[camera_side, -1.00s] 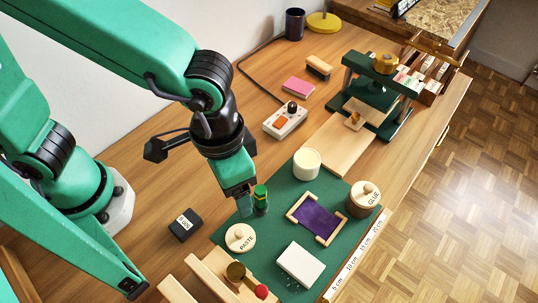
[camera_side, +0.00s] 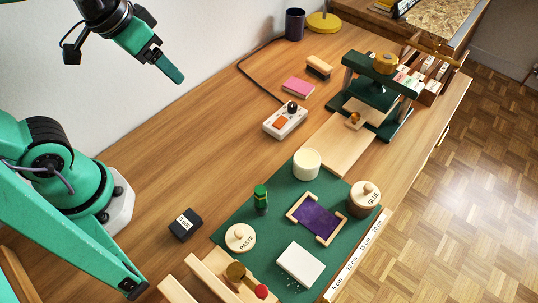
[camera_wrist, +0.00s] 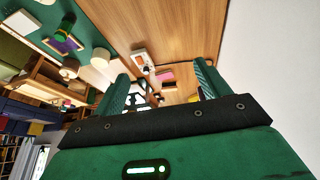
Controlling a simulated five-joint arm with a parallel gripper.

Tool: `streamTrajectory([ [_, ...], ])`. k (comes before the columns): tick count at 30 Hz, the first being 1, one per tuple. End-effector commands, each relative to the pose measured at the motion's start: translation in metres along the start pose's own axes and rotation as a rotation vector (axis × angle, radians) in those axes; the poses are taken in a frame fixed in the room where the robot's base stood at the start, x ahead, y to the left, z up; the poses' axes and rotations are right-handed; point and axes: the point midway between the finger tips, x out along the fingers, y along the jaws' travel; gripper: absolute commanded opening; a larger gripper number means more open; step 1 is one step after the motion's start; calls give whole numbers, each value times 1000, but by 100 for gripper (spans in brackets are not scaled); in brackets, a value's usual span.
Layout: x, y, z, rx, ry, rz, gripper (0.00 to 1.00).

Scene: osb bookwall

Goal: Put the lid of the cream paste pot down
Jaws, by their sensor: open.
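The round pale wooden lid marked PASTE (camera_side: 240,237) lies flat on the green mat near its left edge, knob up. The cream pot (camera_side: 306,164) stands open-topped and upright at the mat's far edge, apart from the lid. It also shows in the wrist view (camera_wrist: 100,58). My gripper (camera_side: 172,72) is raised high at the upper left, far from both lid and pot. In the wrist view its two green fingers (camera_wrist: 161,82) are spread with nothing between them.
The green mat (camera_side: 228,222) also holds a green bottle (camera_side: 261,199), a GLUE pot (camera_side: 363,200), a framed purple cloth (camera_side: 317,221) and a white block (camera_side: 299,263). A black weight (camera_side: 185,225) sits left. A green press (camera_side: 372,90) stands behind.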

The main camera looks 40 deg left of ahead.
Motion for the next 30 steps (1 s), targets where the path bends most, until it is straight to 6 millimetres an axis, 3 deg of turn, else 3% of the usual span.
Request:
streamTrajectory([
  [3,-9,-20,5,-27,41,-32,75],
  [9,-16,-34,10,-42,72,-61,75],
  [30,-16,-35,11,-42,75,-64,75],
])
